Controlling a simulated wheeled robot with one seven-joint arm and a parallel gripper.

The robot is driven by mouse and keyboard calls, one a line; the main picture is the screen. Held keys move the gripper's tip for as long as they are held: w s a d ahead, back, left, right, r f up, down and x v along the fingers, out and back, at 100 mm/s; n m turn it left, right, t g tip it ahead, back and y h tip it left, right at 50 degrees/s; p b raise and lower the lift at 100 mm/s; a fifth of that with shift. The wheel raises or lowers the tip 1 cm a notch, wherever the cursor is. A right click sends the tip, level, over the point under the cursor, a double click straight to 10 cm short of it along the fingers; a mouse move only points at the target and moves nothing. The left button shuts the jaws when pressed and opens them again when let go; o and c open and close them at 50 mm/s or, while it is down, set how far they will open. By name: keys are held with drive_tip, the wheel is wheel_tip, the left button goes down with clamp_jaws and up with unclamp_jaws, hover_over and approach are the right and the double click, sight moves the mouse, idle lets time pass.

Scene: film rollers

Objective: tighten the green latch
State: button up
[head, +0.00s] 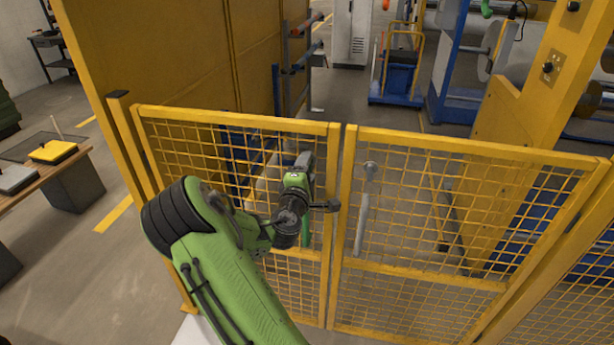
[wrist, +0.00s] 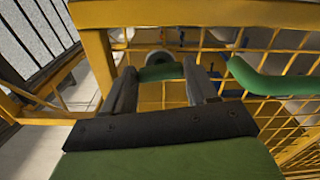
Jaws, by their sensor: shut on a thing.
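The green latch shows in the wrist view as a green piece (wrist: 160,73) between my fingers and a bent green bar (wrist: 275,82) to the right. The right finger hides whether the two join. My gripper (wrist: 160,82) is shut on the green piece, one finger on each side. In the head view my gripper (head: 303,160) is at the left gate panel, close to its right post. A green upright bar (head: 306,232) shows just below my wrist there; the upper part is hidden behind my arm.
The yellow mesh gate (head: 440,141) has two panels meeting near the middle. A grey handle (head: 362,210) hangs on the right panel. A yellow wall panel (head: 170,50) stands behind at left. A wooden table (head: 75,160) is at far left. Floor is clear between table and gate.

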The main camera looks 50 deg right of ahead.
drive_tip(key=shift+f+m+b, duration=0.1)
drive_tip(key=shift+m+b, duration=0.35)
drive_tip(key=shift+m, duration=0.25)
drive_tip(key=o, duration=1.1)
drive_tip(key=shift+c, duration=0.2)
drive_tip(key=b+v, duration=1.2)
drive_tip(key=v, duration=0.3)
drive_tip(key=shift+s+a, duration=0.3)
drive_tip(key=shift+a, duration=0.05)
